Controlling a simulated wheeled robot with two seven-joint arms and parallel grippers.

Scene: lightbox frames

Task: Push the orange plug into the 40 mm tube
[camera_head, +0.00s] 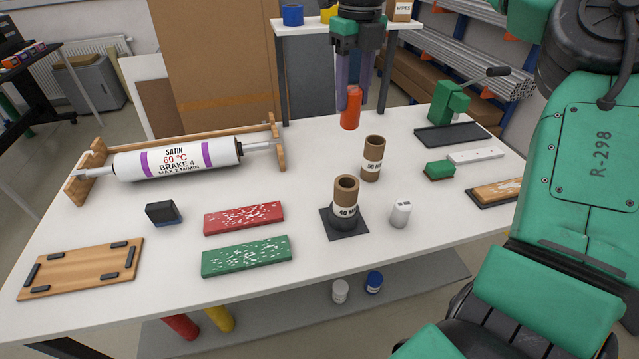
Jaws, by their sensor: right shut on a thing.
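My right gripper (354,88) is shut on the orange plug (351,108), a short upright cylinder. The plug hangs in the air, just above and slightly left of the rear brown cardboard tube (373,160) in the picture, and apart from it. A second brown tube (346,190) stands upright in a dark holder on a black square mat (329,229), nearer to me. Both tubes show open tops and white labels. My left gripper is not in view.
A small white container (400,214) stands right of the front tube. A green brush (438,170) lies further right. Red (244,217) and green (247,256) speckled blocks lie left, before a large roller (178,158). White table top (300,165) is bare left of the tubes.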

